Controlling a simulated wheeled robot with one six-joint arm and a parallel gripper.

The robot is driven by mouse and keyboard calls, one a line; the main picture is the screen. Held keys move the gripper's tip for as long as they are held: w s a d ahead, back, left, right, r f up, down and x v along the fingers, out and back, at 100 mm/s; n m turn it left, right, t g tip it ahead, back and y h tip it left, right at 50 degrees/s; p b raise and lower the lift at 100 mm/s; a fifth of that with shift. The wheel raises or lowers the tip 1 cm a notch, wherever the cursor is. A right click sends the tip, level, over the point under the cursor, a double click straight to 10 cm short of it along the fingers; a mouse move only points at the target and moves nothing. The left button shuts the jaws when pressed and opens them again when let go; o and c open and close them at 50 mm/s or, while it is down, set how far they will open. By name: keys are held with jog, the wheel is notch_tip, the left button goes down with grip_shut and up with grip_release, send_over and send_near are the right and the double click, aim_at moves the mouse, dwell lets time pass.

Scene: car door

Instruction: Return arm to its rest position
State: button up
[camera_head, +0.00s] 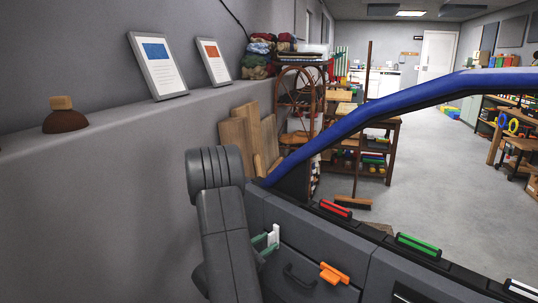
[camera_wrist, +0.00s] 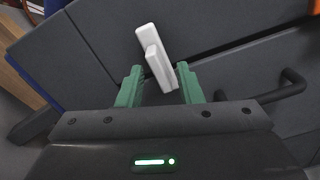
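My arm (camera_head: 226,225) is raised at the centre-left of the head view, beside the grey car door (camera_head: 315,245). My gripper (camera_head: 266,245) has green fingers close to the door's inner panel. In the wrist view my gripper (camera_wrist: 158,78) has its two green fingers wide apart. A white door handle (camera_wrist: 152,50) is just ahead of the gap between them, its lower end near the right finger. Whether they touch is unclear. The white handle (camera_head: 273,236) also shows in the head view, partly behind the fingers.
The door has a dark pull handle (camera_head: 297,277), an orange piece (camera_head: 333,273) and a blue window frame (camera_head: 380,112). Red (camera_head: 336,209) and green (camera_head: 418,246) pieces sit along its sill. A grey wall (camera_head: 110,210) with a ledge stands left. Open floor (camera_head: 440,180) lies beyond the door.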

jog(key=shift+s+a+m+b, duration=0.15)
jog(key=shift+s+a+m, duration=0.25)
jog(key=shift+m, duration=0.45)
jog(key=shift+s+a+m+b, duration=0.2)
jog(key=shift+s+a+m, duration=0.15)
jog(key=shift+m, duration=0.55)
jog(key=shift+s+a+m+b, duration=0.15)
jog(key=shift+s+a+m, duration=0.25)
jog(key=shift+m, duration=0.45)
